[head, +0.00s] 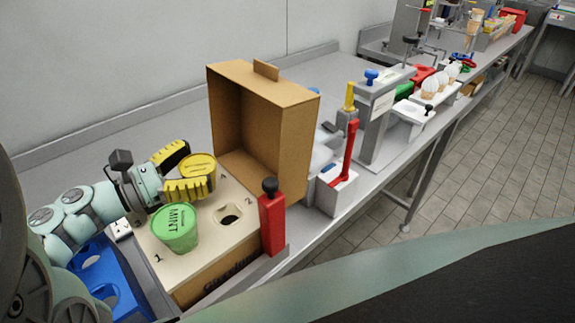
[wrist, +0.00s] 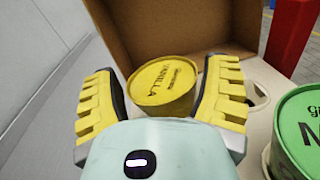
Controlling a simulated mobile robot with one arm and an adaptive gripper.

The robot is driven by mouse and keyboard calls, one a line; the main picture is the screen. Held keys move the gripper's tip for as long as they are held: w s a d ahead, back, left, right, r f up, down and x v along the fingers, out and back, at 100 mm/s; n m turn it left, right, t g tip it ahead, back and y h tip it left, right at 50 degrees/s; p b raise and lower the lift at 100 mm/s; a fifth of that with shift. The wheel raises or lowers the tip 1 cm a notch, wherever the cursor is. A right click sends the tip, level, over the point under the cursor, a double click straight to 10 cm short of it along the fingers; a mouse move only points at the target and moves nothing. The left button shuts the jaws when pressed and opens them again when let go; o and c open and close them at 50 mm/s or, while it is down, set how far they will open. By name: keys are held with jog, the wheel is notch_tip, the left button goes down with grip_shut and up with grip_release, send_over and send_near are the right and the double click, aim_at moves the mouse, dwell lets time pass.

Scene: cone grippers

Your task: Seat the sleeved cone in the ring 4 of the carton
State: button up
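The sleeved cone (head: 198,163) has a yellow round lid lettered VANILLA in the wrist view (wrist: 165,83). It sits between the two yellow ribbed fingers of my gripper (head: 181,173), which close in on both sides of it. The fingers also frame it in the wrist view (wrist: 162,95). The open cardboard carton (head: 208,268) has a pale top plate with numbered rings. The cone is over the plate's far left part. Its lower part is hidden, so I cannot tell if it is in a ring. The number 4 is not readable.
A green MINT cone (head: 176,228) stands in the plate near number 1. An empty ring hole (head: 229,213) shows by number 2. The carton's raised lid (head: 291,150) stands behind. A red post (head: 271,220) is close at the right. A blue holder (head: 97,270) is at the left.

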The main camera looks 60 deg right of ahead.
jog(key=o, duration=0.4)
notch_tip(320, 180, up, 10)
jog(key=shift+r, duration=0.1)
dwell(0.5)
dwell(0.4)
